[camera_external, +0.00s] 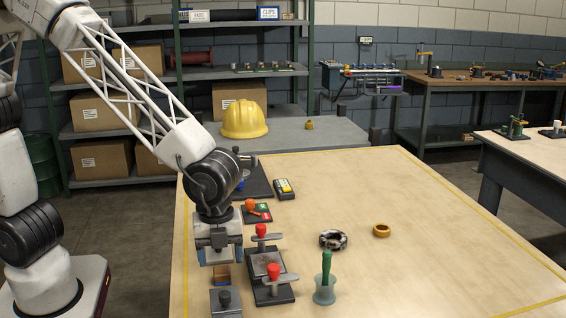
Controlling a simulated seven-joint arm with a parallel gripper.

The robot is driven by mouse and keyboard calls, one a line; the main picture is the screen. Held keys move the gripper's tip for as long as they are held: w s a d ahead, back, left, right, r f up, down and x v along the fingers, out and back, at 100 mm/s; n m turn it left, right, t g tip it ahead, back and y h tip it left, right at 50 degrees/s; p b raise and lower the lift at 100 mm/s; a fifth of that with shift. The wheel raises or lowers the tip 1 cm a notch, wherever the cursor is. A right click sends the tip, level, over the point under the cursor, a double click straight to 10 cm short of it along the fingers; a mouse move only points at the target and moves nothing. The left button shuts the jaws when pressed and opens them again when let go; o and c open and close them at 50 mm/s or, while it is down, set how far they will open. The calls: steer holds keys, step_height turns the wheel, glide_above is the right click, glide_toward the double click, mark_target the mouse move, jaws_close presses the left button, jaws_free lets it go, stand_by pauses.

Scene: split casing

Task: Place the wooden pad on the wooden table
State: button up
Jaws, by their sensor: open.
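My gripper (220,261) points straight down over the near left part of the wooden table (330,190). Its two fingers are apart. A small brown, wood-coloured block (222,277), which looks like the wooden pad, sits just below the fingertips. It is partly hidden by the gripper, and I cannot tell whether the fingers touch it or stand around it. It lies right behind a grey block with a black knob (226,301), close to the left edge of the table.
Right of my gripper stands a dark clamp fixture (269,283) with red-tipped handles. Farther right are a green-handled tool in a cup (325,283), a dark metal ring (333,240) and a yellow-brown ring (382,230). The table's right half is clear.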

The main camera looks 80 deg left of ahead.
mark_target(222, 270)
steer(key=shift+a+f, duration=0.15)
steer(key=shift+f, duration=2.2)
steer(key=shift+c, duration=0.5)
steer(key=c, duration=1)
steer(key=shift+r, duration=0.15)
steer(key=shift+r, duration=0.4)
step_height(222, 270, up, 3)
steer(key=shift+s+f, duration=0.15)
steer(key=s+a, duration=0.2)
steer(key=s, duration=0.2)
steer(key=s+a, duration=0.2)
steer(key=s, duration=0.3)
steer(key=s+a+r, duration=0.1)
steer(key=s+a, duration=0.2)
steer(key=s, duration=0.2)
steer(key=shift+s+r, duration=0.1)
